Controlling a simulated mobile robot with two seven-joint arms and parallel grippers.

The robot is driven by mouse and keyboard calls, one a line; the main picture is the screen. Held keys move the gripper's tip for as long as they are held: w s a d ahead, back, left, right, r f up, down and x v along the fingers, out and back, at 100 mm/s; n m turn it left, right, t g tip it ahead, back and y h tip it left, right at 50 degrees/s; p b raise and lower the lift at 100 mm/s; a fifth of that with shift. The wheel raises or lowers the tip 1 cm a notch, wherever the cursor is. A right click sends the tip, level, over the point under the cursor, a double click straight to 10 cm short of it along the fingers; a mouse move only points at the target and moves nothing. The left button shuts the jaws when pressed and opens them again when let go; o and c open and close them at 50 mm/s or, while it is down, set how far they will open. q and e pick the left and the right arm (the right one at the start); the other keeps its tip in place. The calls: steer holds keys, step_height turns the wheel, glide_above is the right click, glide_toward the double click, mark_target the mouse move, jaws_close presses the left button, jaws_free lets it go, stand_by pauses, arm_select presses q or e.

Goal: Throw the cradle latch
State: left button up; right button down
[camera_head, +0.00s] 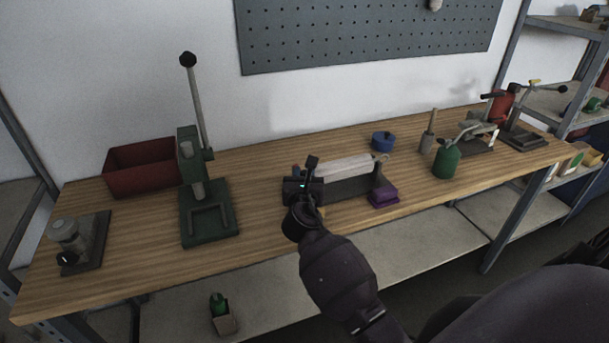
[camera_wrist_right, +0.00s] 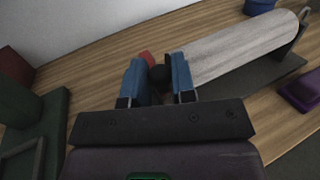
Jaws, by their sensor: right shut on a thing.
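The cradle (camera_head: 350,187) stands at the middle of the workbench, a dark base with an upright at its right end. A pale cylinder (camera_head: 345,167) lies along it, and also shows in the right wrist view (camera_wrist_right: 240,48). My right gripper (camera_head: 309,172) is at the cradle's left end. In the right wrist view its blue fingers (camera_wrist_right: 157,78) are closed around a dark round knob (camera_wrist_right: 160,74), which looks like the latch handle. A small red part (camera_wrist_right: 146,58) shows just behind it. The rest of the latch is hidden by the gripper. My left gripper is out of view.
A green lever press (camera_head: 208,215) and a red bin (camera_head: 143,166) stand left on the bench (camera_head: 270,255). A purple block (camera_head: 383,196) sits by the cradle's right front, a blue pot (camera_head: 382,140) behind. A green canister (camera_head: 446,162) and clamps stand further right.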

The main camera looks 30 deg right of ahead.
steer(key=shift+a, duration=0.1)
steer(key=shift+w+a+f+m+g+h+b, duration=0.1)
steer(key=shift+w+a+m+g+h+b, duration=0.5)
steer(key=shift+m+g+h, duration=1.05)
steer(key=shift+w+a+r+m+g+h+b, duration=0.1)
steer(key=shift+w+a+m+g+h+b, duration=0.45)
steer(key=shift+m+g, duration=1.3)
steer(key=shift+w+a+f+m+g+h+b, duration=0.2)
steer(key=shift+w+a+m+g+h, duration=0.45)
steer(key=shift+a+m+g+h, duration=1.2)
steer(key=shift+d+r+n+g+y, duration=0.15)
steer(key=shift+d+n+g+y, duration=0.35)
steer(key=shift+d+n, duration=0.35)
steer(key=c, duration=1)
jaws_free()
